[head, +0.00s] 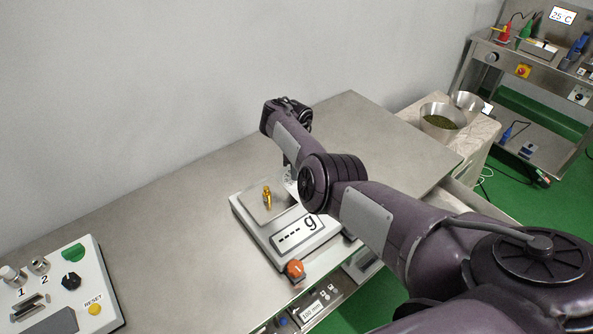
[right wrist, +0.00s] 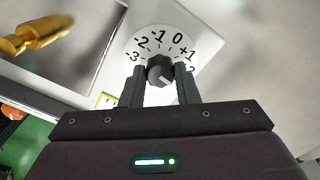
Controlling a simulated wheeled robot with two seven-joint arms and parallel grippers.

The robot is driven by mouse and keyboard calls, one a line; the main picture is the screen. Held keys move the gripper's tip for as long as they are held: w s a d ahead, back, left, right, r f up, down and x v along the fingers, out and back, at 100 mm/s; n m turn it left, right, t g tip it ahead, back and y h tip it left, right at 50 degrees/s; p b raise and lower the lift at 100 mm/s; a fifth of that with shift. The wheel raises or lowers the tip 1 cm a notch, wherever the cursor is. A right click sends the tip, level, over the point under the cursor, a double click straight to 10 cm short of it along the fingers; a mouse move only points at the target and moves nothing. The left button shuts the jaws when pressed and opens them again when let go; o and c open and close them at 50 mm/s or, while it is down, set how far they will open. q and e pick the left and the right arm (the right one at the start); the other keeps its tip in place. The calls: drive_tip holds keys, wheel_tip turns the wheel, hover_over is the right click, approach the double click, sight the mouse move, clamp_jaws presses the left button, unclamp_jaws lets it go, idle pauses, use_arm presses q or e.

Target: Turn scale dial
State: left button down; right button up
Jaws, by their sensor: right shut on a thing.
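The scale (head: 283,228) stands on the steel table, with a "g" mark and a dashed display on its front. A golden weight (head: 267,196) stands on its pan; it also shows at the upper left of the right wrist view (right wrist: 38,38). The black scale dial (right wrist: 160,70) sits on a white disc (right wrist: 140,45) numbered from -3 to above +1. My right gripper (right wrist: 160,78) is shut on the dial, one finger on each side. The dial's light pointer mark is at its lower right. In the head view my right arm hides the dial. My left gripper is out of view.
Metal bowls (head: 440,122) stand at the right. The table between panel and scale is clear.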

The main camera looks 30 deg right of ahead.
drive_tip(key=shift+m, duration=0.6)
drive_tip(key=shift+b, duration=0.3)
drive_tip(key=shift+s, duration=0.1)
drive_tip(key=o, duration=1)
drive_tip(key=shift+r, duration=0.1)
wheel_tip(320, 180, up, 8)
drive_tip(key=shift+f+p, duration=0.2)
drive_tip(key=shift+p, duration=0.25)
drive_tip(key=shift+f, duration=0.1)
